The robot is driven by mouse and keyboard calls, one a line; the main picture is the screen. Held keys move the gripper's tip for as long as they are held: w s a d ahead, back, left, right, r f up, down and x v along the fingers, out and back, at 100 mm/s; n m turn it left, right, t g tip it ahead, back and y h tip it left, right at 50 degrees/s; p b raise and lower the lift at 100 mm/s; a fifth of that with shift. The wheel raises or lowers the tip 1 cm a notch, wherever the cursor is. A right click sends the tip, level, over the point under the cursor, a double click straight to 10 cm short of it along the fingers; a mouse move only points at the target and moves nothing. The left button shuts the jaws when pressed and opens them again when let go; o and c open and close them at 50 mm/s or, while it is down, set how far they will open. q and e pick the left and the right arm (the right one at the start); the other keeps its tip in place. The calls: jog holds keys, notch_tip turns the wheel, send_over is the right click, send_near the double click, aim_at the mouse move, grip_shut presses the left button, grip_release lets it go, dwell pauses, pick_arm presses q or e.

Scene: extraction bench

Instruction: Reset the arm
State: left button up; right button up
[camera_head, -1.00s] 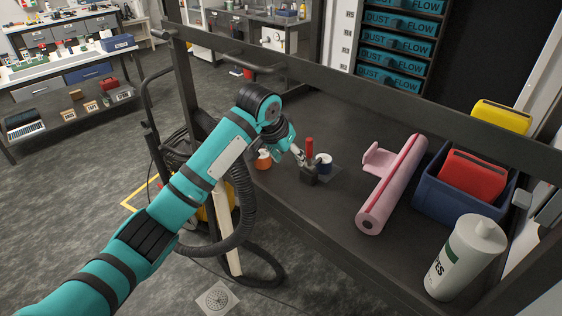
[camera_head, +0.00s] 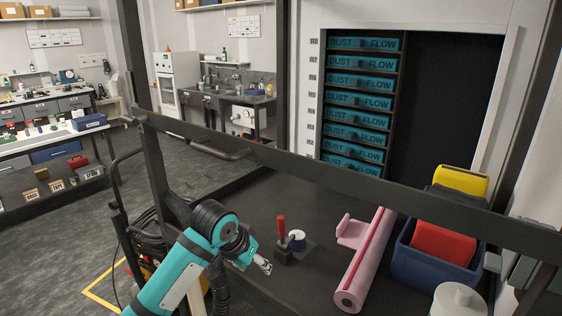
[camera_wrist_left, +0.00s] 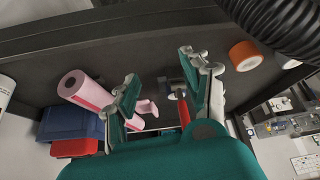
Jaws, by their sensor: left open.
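My left arm is teal and comes in from the bottom left of the head view. Its gripper (camera_head: 263,265) is above the dark cart top (camera_head: 300,292), left of and nearer than a red-handled tool (camera_head: 281,228) standing in a small dark block. In the left wrist view the two fingers (camera_wrist_left: 158,68) are spread apart with nothing held between them. The red handle (camera_wrist_left: 183,110) shows beyond them, partly hidden by the finger and wrist housing. My right gripper is not in view.
An orange roll (camera_wrist_left: 246,55) shows in the wrist view. A dark rail (camera_head: 330,172) crosses behind.

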pick_arm(q)
jog(key=s+a+f, duration=0.2)
jog(key=s+f, duration=1.2)
jog(key=s, duration=0.2)
jog(key=s+a+f+n+y, duration=0.1)
jog(key=s+a, duration=0.3)
jog(key=s, duration=0.3)
jog(key=s+a+f+n+g+y, duration=0.1)
jog(key=s+a, duration=0.2)
jog(key=s, duration=0.3)
jog(key=s+a+f+n+y, duration=0.1)
jog(key=s+a, duration=0.3)
jog(key=s, duration=0.3)
notch_tip(320, 180, down, 29)
jog(key=g+b, duration=0.2)
jog(key=b, duration=0.1)
jog(key=s+a+f+g+b, duration=0.1)
jog(key=s+a+f+b, duration=0.1)
jog(key=s+f, duration=1.5)
notch_tip(320, 180, down, 2)
jog(key=shift+s+a+f+b, duration=0.25)
jog(key=shift+s+b, duration=0.1)
jog(key=shift+b, duration=0.25)
